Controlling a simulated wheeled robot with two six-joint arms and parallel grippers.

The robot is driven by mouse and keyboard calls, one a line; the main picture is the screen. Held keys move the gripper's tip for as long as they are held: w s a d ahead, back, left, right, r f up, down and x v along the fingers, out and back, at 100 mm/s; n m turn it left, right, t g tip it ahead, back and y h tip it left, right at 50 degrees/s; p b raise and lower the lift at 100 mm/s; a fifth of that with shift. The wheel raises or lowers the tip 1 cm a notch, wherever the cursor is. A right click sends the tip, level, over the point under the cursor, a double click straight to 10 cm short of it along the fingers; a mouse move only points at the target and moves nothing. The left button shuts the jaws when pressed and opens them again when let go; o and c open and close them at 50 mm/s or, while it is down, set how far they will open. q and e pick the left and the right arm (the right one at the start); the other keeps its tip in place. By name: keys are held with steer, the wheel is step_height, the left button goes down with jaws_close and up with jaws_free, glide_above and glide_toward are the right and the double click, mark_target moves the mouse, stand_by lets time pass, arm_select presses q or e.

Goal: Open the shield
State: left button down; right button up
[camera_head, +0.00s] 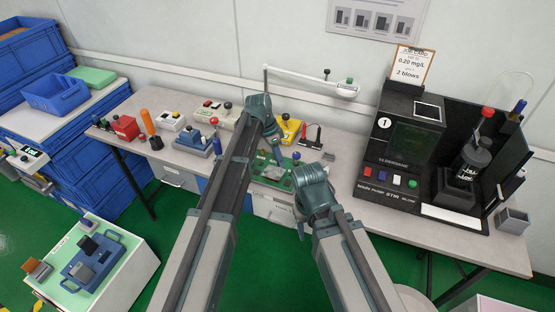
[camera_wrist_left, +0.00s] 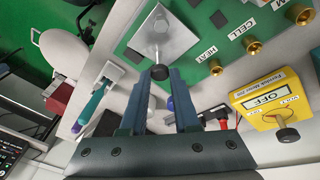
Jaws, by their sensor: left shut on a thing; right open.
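A grey metal plate (camera_wrist_left: 172,32) with a short post and dark knob (camera_wrist_left: 159,72) lies over part of a green board (camera_wrist_left: 215,30) in the left wrist view. I take the plate to be the shield; no label on it shows. My left gripper (camera_wrist_left: 160,76) has its fingertips at the dark knob and is shut on it. The plate looks flat over the board, but I cannot tell its exact tilt. In the head view the green board (camera_head: 270,170) is partly hidden behind my left gripper (camera_head: 266,130). My right gripper (camera_head: 316,192) is open, at the bench's front edge.
Brass terminals (camera_wrist_left: 252,46) line the board. A yellow box (camera_wrist_left: 268,97) with a dial stands beside it. Several testers, including a red one (camera_head: 124,127), fill the bench's left. A black blower unit (camera_head: 400,150) stands right.

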arm_select(q)
steer(key=shift+w+d+g+y, duration=0.25)
steer(key=shift+w+g+y, duration=0.05)
steer(key=shift+w+g, duration=0.75)
steer(key=shift+w+d+n+g+y+b, duration=0.2)
steer(key=shift+w+n+g+y+b, duration=0.15)
steer(key=shift+g+b, duration=0.35)
steer(key=shift+g, duration=0.35)
steer(key=c, duration=0.7)
jaws_free()
steer(key=shift+r+p, duration=0.15)
steer(key=shift+p, duration=0.15)
steer(key=p+v, duration=1.2)
steer(key=v, duration=0.1)
steer(key=shift+w+r, duration=0.1)
steer(key=shift+r, duration=0.2)
